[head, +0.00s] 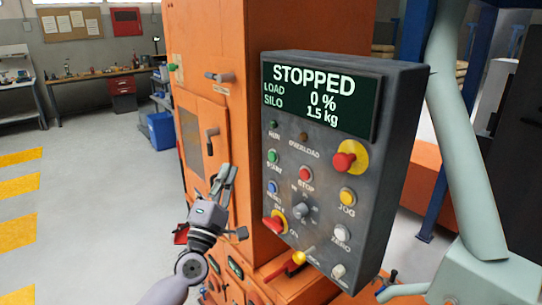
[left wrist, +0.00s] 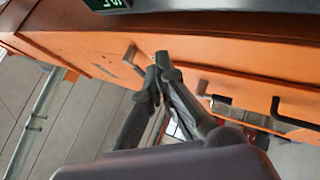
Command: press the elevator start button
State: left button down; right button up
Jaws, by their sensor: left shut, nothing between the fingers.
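A grey control box (head: 392,160) is fixed to the orange elevator housing (head: 205,40). Its screen (head: 318,98) reads STOPPED, load 0 %, silo 1.5 kg. The green START button (head: 272,156) is on the left of the panel, under the RUN lamp (head: 273,125). The red STOP button (head: 305,174) is to its right. My left gripper (head: 226,172) is shut and empty, fingers pointing up, left of the START button and apart from it in the picture. In the left wrist view its fingertips (left wrist: 162,66) meet before the orange housing. My right gripper is not in view.
Door handles (head: 212,140) stick out of the housing near my left gripper. Floor at left is clear.

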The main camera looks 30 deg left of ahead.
aim_at(272, 156)
pick_arm(q)
jog(key=shift+w, duration=0.1)
jog(key=w+d, duration=0.3)
jog(key=w, duration=0.5)
jog(key=shift+d+b, duration=0.25)
jog(key=shift+b, duration=0.1)
dwell(1.2)
jog(key=shift+w+d, duration=0.15)
jog(key=shift+w, duration=0.25)
jog(key=shift+w+d, duration=0.15)
jog(key=shift+w, duration=0.2)
dwell(0.5)
jog(key=shift+s, duration=0.15)
dwell(0.3)
jog(key=shift+s+a, duration=0.3)
jog(key=shift+s, duration=0.35)
